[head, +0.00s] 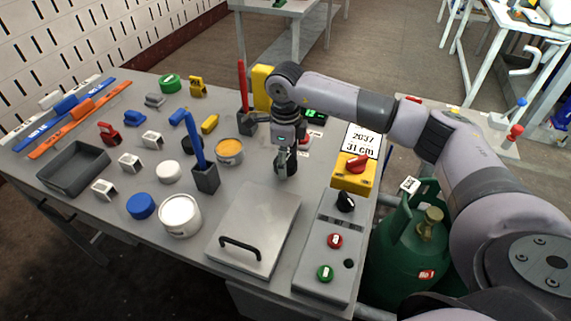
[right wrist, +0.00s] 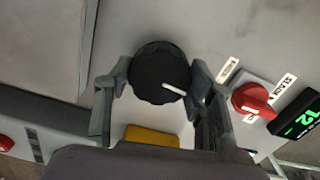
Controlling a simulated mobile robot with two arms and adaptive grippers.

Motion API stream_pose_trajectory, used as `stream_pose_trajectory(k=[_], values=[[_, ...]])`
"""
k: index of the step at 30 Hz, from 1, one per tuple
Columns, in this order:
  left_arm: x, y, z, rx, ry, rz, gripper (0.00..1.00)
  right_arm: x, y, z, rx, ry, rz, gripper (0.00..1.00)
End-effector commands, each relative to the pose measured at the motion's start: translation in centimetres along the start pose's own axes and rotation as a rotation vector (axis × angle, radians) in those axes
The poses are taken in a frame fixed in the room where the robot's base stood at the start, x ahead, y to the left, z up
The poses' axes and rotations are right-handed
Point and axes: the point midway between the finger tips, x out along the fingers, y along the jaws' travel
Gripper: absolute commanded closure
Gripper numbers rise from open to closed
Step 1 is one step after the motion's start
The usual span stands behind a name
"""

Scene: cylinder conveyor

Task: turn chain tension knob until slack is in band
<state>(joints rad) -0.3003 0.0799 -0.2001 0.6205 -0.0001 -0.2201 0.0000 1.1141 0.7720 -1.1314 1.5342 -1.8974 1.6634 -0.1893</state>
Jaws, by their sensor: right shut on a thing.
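My right gripper (head: 286,168) reaches down to the table from the right in the head view. In the right wrist view its fingers (right wrist: 160,78) are shut on the sides of a round black knob (right wrist: 150,66) with a white pointer line. The display also shows in the head view (head: 314,114). My left gripper is not in view.
A grey lidded plate (head: 270,215) lies in front of the gripper. A panel (head: 318,255) with black, red and green knobs is to its right. A blue-handled holder (head: 206,178) and cans stand to its left. A green gas bottle (head: 405,255) stands beyond the table's right edge.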

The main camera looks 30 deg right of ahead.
Motion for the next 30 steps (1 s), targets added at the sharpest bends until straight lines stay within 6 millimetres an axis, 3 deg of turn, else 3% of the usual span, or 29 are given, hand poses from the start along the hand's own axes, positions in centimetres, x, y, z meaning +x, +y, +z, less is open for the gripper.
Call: stream_pose_trajectory(k=[12, 28, 29, 30], values=[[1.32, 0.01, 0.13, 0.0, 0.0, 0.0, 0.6, -0.09, -0.09, 0.05, -0.184, -0.003, -0.002, 0.78], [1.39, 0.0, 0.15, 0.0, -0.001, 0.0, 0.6, -0.17, -0.08, 0.07, -0.209, -0.004, -0.002, 0.78], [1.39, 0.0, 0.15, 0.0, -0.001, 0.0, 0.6, -0.17, -0.08, 0.07, -0.208, -0.004, -0.002, 0.5], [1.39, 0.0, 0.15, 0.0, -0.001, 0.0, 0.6, -0.18, -0.08, 0.07, -0.208, -0.004, -0.002, 0.47]])
